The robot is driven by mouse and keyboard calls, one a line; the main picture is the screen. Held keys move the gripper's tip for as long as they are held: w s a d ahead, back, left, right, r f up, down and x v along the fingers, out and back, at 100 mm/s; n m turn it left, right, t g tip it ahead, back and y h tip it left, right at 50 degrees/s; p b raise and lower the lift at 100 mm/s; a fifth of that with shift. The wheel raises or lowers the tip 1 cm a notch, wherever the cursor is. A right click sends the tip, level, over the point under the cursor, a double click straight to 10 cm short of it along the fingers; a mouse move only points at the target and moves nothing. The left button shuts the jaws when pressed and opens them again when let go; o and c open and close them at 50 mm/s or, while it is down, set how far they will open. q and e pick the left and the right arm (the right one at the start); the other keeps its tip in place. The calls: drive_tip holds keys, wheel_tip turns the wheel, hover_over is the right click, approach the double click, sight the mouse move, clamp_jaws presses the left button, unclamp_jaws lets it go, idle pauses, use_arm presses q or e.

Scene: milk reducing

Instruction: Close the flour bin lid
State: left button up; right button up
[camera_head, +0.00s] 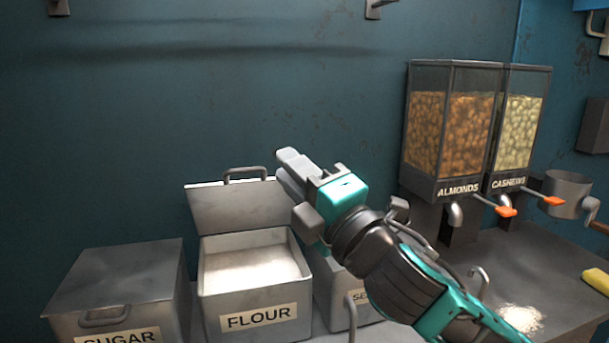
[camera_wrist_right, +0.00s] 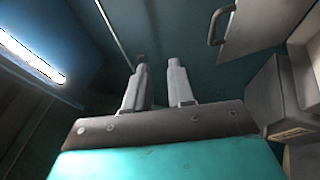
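The flour bin (camera_head: 258,317) is a grey metal box with a FLOUR label and pale flour inside. Its lid (camera_head: 232,205) stands open and upright at the back, with a bar handle (camera_head: 246,173) on its top edge. My right gripper (camera_head: 287,166) is beside the lid's right edge and overlaps it in the head view. In the right wrist view the two fingers (camera_wrist_right: 159,75) are parted with an empty gap between them. The lid (camera_wrist_right: 262,28) and its handle (camera_wrist_right: 219,26) show to the right of the fingers there. My left gripper is out of view.
A closed sugar bin (camera_head: 120,280) stands left of the flour bin. Another labelled bin (camera_head: 338,296) stands right of it, partly hidden by my right arm. Almond (camera_head: 450,130) and cashew (camera_head: 519,130) dispensers stand at the right. A blue-green wall is close behind.

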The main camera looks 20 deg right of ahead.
drive_tip(key=shift+s+d, duration=0.25)
drive_tip(key=shift+s, duration=0.3)
drive_tip(key=shift+s+d, duration=0.2)
drive_tip(key=shift+s, duration=0.35)
